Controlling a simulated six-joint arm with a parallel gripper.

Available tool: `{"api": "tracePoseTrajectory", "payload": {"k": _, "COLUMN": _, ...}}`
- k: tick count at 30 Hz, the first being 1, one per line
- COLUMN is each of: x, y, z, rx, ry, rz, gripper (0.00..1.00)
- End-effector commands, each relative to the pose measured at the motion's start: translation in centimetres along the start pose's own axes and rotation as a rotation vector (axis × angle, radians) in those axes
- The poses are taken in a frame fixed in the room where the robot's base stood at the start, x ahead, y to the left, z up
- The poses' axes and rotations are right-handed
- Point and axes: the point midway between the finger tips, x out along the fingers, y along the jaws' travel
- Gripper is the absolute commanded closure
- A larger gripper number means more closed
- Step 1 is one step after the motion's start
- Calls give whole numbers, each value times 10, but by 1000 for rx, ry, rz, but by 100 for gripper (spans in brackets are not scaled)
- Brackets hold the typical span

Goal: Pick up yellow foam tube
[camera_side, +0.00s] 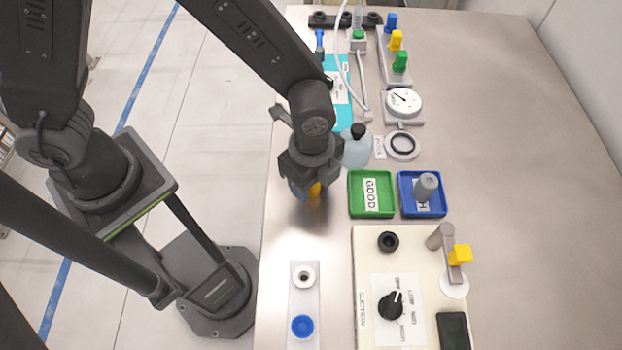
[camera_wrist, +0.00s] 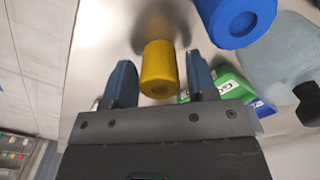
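The yellow foam tube (camera_wrist: 159,68) stands on the steel table between the two blue-grey fingers of my gripper (camera_wrist: 161,82) in the wrist view. My gripper is open, with a narrow gap on each side of the tube. In the side view my gripper (camera_side: 308,188) points down near the table's left edge. It hides most of the yellow tube (camera_side: 315,190); only a small patch shows. Whether the fingers reach down around the tube or are still above it is hard to tell.
A blue tube (camera_wrist: 237,18) is close by on the right in the wrist view. A bottle (camera_side: 357,148) stands behind my gripper. A green tray (camera_side: 353,208) and a blue tray (camera_side: 405,209) holding a grey tube (camera_side: 426,186) lie right. The suction panel (camera_side: 368,260) is in front.

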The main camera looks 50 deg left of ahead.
Motion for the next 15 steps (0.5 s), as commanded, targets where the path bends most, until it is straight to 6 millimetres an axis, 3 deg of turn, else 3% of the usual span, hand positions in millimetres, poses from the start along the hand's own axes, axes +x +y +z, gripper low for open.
{"api": "tracePoseTrajectory", "payload": {"k": 2, "x": 0, "y": 0, "z": 0, "rx": 0, "ry": 0, "rz": 0, "gripper": 55}}
{"api": "tracePoseTrajectory", "payload": {"k": 12, "x": 0, "y": 0, "z": 0, "rx": 0, "ry": 0, "rz": 0, "gripper": 88}}
{"api": "tracePoseTrajectory", "payload": {"k": 15, "x": 0, "y": 0, "z": 0, "rx": 0, "ry": 0, "rz": 0, "gripper": 88}}
